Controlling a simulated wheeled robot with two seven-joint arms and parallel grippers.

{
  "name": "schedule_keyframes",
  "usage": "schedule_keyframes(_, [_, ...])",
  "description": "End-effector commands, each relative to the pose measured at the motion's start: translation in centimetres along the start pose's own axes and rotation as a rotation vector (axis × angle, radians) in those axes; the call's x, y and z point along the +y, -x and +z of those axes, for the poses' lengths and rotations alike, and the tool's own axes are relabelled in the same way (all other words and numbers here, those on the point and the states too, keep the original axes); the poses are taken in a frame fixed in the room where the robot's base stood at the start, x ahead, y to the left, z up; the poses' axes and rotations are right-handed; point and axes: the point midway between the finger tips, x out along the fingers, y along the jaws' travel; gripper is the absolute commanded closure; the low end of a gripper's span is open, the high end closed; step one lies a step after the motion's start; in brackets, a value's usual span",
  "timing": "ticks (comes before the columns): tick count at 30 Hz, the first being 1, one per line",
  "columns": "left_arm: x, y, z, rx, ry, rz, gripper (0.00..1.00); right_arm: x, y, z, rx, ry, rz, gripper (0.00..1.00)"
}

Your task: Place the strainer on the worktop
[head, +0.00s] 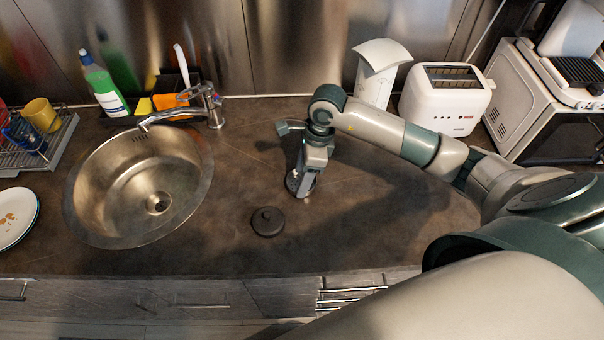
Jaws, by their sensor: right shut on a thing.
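My right gripper (303,184) reaches down over the worktop (235,185), to the right of the sink. It is shut on a small round metallic thing, which looks like the strainer (292,181). Most of the strainer is hidden behind the gripper. It is at or just above the worktop surface; I cannot tell whether it touches. My left gripper is not in view.
A dark round lid-like disc (268,221) lies on the worktop just in front of the gripper. The steel sink (115,215) with its tap (210,105) is to the left. A toaster (446,98) and a white container (378,75) stand at the back right. The worktop between the sink and gripper is clear.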

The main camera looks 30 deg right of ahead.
Motion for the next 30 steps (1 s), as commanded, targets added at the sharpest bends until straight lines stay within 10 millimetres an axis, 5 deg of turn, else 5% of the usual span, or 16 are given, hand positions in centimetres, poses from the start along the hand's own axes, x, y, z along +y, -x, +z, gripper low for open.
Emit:
schedule_keyframes(4, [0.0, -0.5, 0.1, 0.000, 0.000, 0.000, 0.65, 0.0, -0.4, -0.1, 0.000, 0.000, 0.000, 0.83])
schedule_keyframes(5, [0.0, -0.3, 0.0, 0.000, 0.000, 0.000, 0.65, 0.0, -0.2, -0.1, 0.000, 0.000, 0.000, 0.38])
schedule_keyframes(7, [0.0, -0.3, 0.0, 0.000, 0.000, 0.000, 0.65, 0.0, -0.2, -0.1, 0.000, 0.000, 0.000, 0.26])
schedule_keyframes(22, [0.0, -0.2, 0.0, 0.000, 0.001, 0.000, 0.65, -0.1, 0.3, 0.0, -0.001, 0.000, -0.002, 0.26])
schedule_keyframes(30, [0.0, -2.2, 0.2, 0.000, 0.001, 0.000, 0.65, -0.2, 3.9, 0.0, -0.003, 0.002, -0.006, 0.26])
